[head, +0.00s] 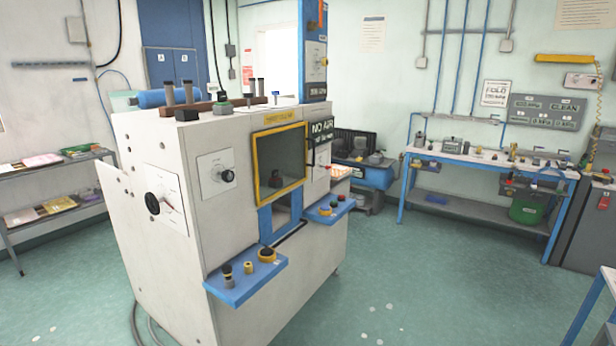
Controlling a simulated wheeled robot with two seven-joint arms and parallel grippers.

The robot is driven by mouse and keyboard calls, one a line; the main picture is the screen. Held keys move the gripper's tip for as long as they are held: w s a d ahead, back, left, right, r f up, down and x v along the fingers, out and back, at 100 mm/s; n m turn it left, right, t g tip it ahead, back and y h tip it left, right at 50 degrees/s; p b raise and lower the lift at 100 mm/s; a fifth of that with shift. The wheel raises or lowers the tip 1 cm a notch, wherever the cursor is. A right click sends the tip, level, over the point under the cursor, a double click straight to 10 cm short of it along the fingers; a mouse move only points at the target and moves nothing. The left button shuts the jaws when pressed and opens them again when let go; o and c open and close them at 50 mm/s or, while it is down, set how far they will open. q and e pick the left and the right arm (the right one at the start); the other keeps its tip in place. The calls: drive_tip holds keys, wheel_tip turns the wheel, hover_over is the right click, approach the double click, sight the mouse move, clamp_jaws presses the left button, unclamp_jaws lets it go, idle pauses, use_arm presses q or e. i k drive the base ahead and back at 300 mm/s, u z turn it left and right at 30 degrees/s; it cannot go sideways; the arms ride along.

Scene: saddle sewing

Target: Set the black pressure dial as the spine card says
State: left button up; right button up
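A black round knob (152,203) sits on a white dial plate (170,196) on the left side of the large white machine (140,270). A second white dial plate with a smaller dark knob (228,176) is on the machine's front face. The markings and pointer positions on both are too small to read. Neither gripper is in view.
Two blue shelves (240,289) with small knobs jut from the machine's front. A blue-framed workbench (480,160) stands along the back wall, a shelf rack (60,190) at left. Green floor (420,270) is open to the right. A bench corner shows at lower right.

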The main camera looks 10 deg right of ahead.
sight(248, 95)
drive_tip(key=z, duration=1.2)
drive_tip(key=i, duration=5)
drive_tip(key=u, duration=2.85)
